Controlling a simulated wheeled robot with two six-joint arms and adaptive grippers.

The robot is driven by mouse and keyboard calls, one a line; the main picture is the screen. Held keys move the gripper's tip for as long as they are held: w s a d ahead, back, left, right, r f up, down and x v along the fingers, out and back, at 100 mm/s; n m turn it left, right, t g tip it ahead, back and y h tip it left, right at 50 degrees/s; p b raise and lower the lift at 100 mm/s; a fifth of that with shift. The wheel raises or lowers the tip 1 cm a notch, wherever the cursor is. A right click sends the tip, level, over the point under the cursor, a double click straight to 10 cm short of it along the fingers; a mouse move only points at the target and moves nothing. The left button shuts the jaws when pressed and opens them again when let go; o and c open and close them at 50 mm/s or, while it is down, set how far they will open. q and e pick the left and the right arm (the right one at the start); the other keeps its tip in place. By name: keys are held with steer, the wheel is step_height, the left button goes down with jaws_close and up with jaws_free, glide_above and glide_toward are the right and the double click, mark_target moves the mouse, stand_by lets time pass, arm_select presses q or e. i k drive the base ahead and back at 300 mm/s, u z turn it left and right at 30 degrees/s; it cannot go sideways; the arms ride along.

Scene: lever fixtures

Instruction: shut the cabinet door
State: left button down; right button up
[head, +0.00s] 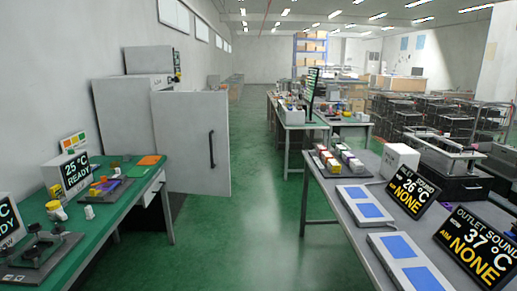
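The cabinet (122,112) is a tall pale grey box standing against the left wall, behind the green-topped table. Its door (180,140) is a flat white panel that stands open, swung out toward the aisle. A dark vertical bar handle (211,149) is on the door near its right edge. A dark strip shows on the floor below the door. The cabinet's inside is hidden from this view. Neither of my grippers is in view.
A green-topped table (125,196) with displays and small parts stands at the left, in front of the cabinet. A grey table (345,232) with panels and displays stands at the right. The green floor (255,210) between them is clear.

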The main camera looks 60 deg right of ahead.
mark_target(191, 128)
steer(key=z, duration=1.45)
steer(key=i, duration=2)
steer(key=z, duration=1.1)
steer(key=i, duration=1.8)
steer(key=u, duration=2.45)
